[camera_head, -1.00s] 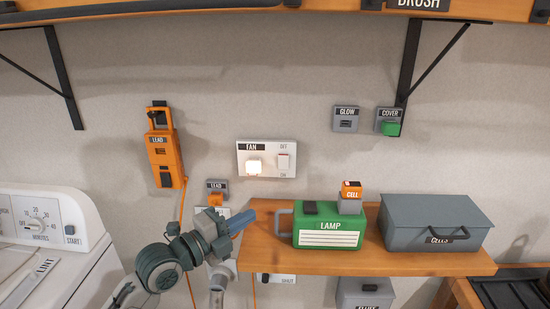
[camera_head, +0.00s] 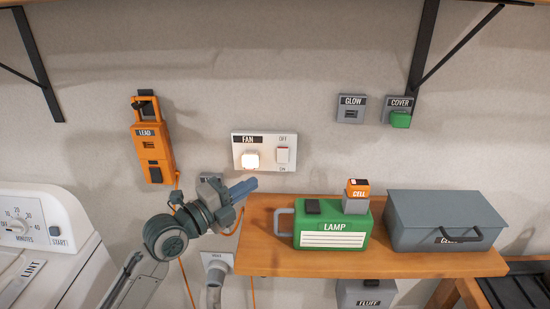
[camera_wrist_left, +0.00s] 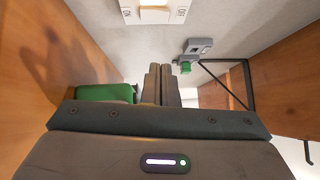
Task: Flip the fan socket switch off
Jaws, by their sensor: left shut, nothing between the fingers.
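The white fan socket plate (camera_head: 264,152) is on the wall, labelled FAN, with OFF above and ON below its switch. Its switch (camera_head: 282,155) is a small white rocker at the right of the plate. A lit white square (camera_head: 251,160) glows at the left of the plate. The plate's edge also shows at the top of the left wrist view (camera_wrist_left: 155,14). My left gripper (camera_head: 250,186) is below the plate, apart from it, with fingers together and empty. The closed fingers also show in the left wrist view (camera_wrist_left: 161,84). My right gripper is not in view.
A wooden shelf (camera_head: 270,258) below holds the green lamp box (camera_head: 332,228), an orange-topped cell (camera_head: 357,190) and a grey bin (camera_head: 444,215). The orange lead unit (camera_head: 152,145) hangs left of the plate. Wall around the plate is clear.

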